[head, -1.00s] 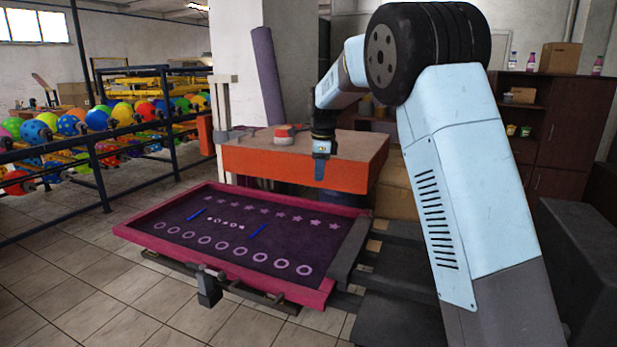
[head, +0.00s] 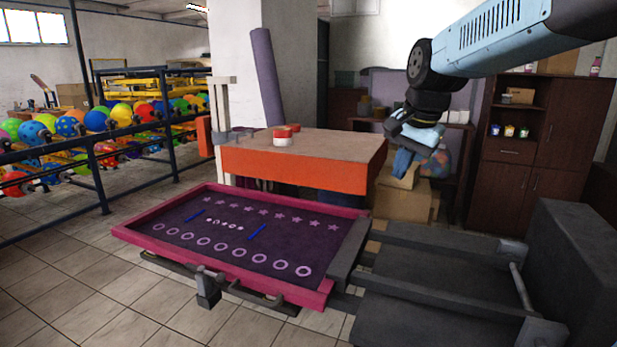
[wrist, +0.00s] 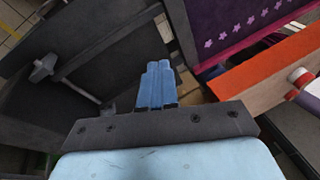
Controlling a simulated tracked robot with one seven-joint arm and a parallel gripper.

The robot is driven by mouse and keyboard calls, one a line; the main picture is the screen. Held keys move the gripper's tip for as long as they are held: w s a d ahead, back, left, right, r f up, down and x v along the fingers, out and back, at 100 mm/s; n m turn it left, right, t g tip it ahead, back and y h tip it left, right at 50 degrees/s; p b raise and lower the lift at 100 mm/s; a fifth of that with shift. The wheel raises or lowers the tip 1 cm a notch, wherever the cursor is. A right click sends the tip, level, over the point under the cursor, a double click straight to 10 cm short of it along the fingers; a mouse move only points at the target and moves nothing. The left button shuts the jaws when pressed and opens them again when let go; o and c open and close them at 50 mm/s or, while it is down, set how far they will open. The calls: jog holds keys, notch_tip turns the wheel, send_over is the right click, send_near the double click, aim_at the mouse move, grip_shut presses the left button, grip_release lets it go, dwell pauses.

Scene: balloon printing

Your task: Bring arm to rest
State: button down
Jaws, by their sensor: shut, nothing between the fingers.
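My arm is raised at the upper right of the head view, its forearm reaching in from the right edge. My gripper (head: 402,160) hangs in the air to the right of the orange-sided table, in front of cardboard boxes. In the wrist view my gripper's blue fingers (wrist: 157,72) lie side by side, shut with nothing between them. They touch nothing that I can see.
A pink-framed printing screen (head: 225,240) with purple stars and rings lies low in front. Behind it stands the orange-sided table (head: 295,165) with a red and white object (head: 283,138). Cardboard boxes (head: 405,200) and a dark cabinet (head: 535,150) stand right. A balloon rack (head: 100,130) is left.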

jog(key=s+d+f+n+t, duration=0.1)
jog(key=s+n, duration=0.3)
jog(key=s, duration=0.5)
jog(key=s+d+f+n+t+h, duration=0.1)
jog(key=s+d+f+n, duration=0.2)
jog(key=s, duration=0.6)
jog(key=shift+s+d+f+n, duration=0.2)
jog(key=shift+f+n, duration=0.2)
jog(key=shift+f, duration=0.35)
